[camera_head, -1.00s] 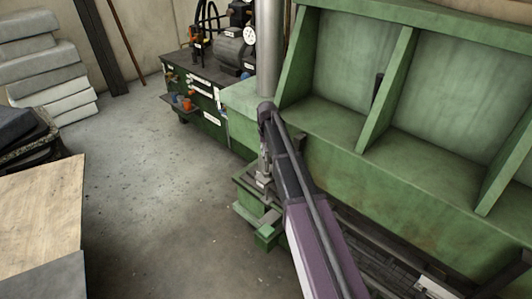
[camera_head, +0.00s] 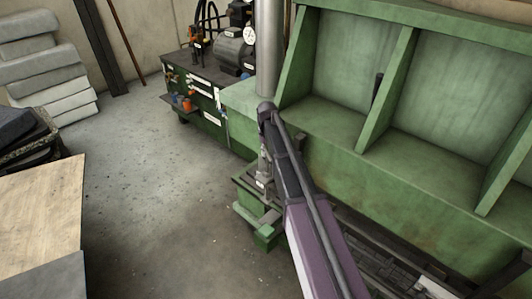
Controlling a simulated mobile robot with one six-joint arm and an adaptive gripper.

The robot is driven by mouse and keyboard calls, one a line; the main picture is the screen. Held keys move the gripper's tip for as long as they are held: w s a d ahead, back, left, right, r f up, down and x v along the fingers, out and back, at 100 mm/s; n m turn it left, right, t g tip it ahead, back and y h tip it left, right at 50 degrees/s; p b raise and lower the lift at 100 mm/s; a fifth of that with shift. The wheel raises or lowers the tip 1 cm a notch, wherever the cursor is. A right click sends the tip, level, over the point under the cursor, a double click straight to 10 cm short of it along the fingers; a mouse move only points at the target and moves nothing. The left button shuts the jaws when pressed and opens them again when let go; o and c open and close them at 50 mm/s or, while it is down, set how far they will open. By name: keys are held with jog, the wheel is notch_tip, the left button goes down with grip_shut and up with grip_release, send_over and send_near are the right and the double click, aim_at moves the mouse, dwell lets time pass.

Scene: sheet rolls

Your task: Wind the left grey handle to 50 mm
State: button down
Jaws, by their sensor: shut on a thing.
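My gripper (camera_head: 263,181) is small in the view, at the left end of the green machine (camera_head: 390,178), low beside its front edge. My arm reaches up from the bottom of the picture and bends down to it. The gripper is shut on a small grey part, which fits the left grey handle. The handle's outline is mostly hidden by the gripper and is too small to make out. No scale or reading in millimetres can be read here.
A green bracket (camera_head: 264,236) juts out below my gripper. A dark green bench (camera_head: 205,93) with a pump and gauge stands behind. A wooden board (camera_head: 45,215) and grey stacked slabs (camera_head: 45,68) are at the left. The floor (camera_head: 150,185) between is clear.

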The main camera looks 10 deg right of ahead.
jog(key=shift+n, duration=0.3)
jog(key=shift+n, duration=2.2)
jog(key=shift+c, duration=1)
grip_release()
jog(key=shift+r, duration=0.1)
notch_tip(320, 180, up, 10)
jog(key=p, duration=1)
